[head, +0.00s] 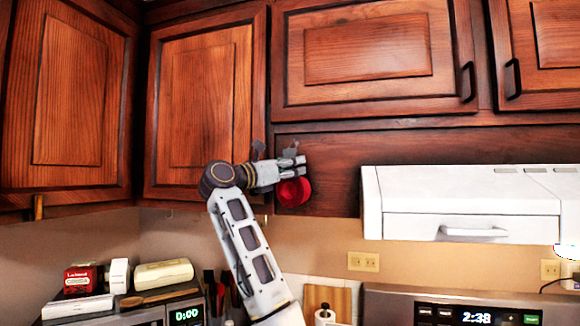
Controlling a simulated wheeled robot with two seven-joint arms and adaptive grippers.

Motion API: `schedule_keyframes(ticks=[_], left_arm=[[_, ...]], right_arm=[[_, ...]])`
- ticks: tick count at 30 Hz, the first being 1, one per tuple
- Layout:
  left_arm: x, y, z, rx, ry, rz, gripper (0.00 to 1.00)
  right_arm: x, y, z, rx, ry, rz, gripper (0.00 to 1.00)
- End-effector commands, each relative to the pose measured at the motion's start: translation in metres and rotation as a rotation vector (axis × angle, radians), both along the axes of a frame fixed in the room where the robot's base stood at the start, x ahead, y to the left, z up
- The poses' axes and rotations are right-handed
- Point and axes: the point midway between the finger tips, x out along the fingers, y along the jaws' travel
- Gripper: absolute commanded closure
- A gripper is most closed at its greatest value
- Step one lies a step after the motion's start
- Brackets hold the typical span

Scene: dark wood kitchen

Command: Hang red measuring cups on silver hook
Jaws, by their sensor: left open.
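The red measuring cups (294,191) show as round red shapes in front of the dark wood panel beside the range hood, overlapping one another. My left gripper (292,164) is open at the top of the cups, close to the panel. I cannot tell whether its fingers touch the cups. The silver hook cannot be made out; the gripper covers the area above the cups. My right gripper is out of view.
Wood cabinets (203,110) hang above and left of the gripper. A white range hood (470,190) juts out to the right. Below are a red box (83,278), a cream-coloured container (163,273), dark utensils (222,290) and a cutting board (340,292).

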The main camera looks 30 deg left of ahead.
Motion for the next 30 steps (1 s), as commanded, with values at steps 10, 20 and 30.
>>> schedule_keyframes(ticks=[10,20,30], left_arm=[[-0.015,0.005,-0.009,0.001,0.013,-0.001,0.51],[-0.057,0.017,-0.013,-0.001,0.004,0.002,0.51],[-0.101,0.029,-0.018,0.000,0.000,0.002,0.51]], right_arm=[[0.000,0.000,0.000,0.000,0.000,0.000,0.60],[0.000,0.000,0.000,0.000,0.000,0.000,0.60],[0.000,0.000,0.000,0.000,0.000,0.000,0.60]])
